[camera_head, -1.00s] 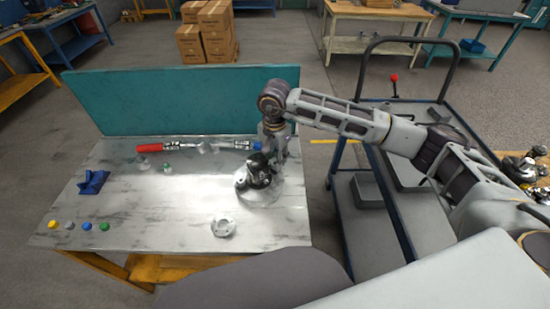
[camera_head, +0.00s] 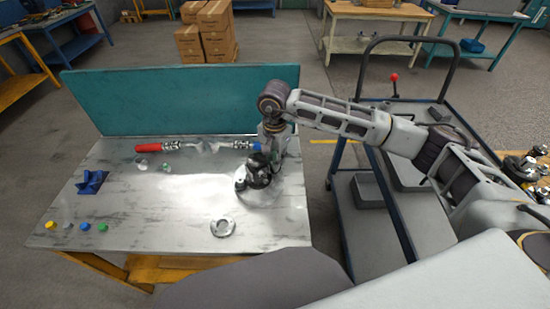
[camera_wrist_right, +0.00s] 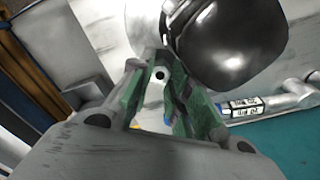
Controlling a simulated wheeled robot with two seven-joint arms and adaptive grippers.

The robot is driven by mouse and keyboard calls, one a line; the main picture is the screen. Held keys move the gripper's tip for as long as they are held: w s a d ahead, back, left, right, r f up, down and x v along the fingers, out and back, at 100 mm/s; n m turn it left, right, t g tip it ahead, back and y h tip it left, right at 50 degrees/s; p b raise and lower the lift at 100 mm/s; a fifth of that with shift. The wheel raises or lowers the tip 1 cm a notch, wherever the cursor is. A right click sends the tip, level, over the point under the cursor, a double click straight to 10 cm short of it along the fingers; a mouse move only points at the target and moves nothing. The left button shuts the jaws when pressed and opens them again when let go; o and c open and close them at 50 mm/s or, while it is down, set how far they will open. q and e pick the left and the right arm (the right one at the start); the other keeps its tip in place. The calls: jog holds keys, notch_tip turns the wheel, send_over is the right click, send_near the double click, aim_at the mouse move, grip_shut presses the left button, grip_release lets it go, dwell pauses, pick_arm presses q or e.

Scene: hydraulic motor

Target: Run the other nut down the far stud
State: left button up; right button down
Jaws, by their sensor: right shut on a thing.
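The dark, rounded hydraulic motor (camera_head: 256,178) stands on the right part of the table. In the right wrist view its glossy black body (camera_wrist_right: 225,45) fills the top right. My right gripper (camera_head: 268,158) is down at the motor's far side, largely merged with it in the head view. In the wrist view its green-padded fingers (camera_wrist_right: 160,75) are shut on a small light piece with a dark hole, which looks like the nut (camera_wrist_right: 160,69). The far stud is hidden, and I cannot tell whether the nut sits on it. My left gripper is out of view.
A red-handled wrench (camera_head: 150,148) lies along the back of the table (camera_head: 150,205), before a teal panel (camera_head: 185,100). A metal ring (camera_head: 222,227) lies near the front. A blue holder (camera_head: 92,182) and coloured buttons are at left. A cart (camera_head: 385,235) stands right.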

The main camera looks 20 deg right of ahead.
jog(key=shift+s+a+f, duration=0.2)
jog(key=shift+s+a, duration=0.2)
jog(key=shift+m+b, duration=0.65)
jog(key=shift+m, duration=2.15)
jog(key=c, duration=1.6)
grip_release()
jog(key=shift+r, duration=0.15)
jog(key=shift+o, duration=0.2)
jog(key=shift+w+d+r, duration=0.1)
jog(key=shift+w+d, duration=0.1)
jog(key=shift+w, duration=0.05)
jog(key=shift+w+d, duration=0.2)
jog(key=shift+d, duration=0.1)
jog(key=shift+b, duration=0.4)
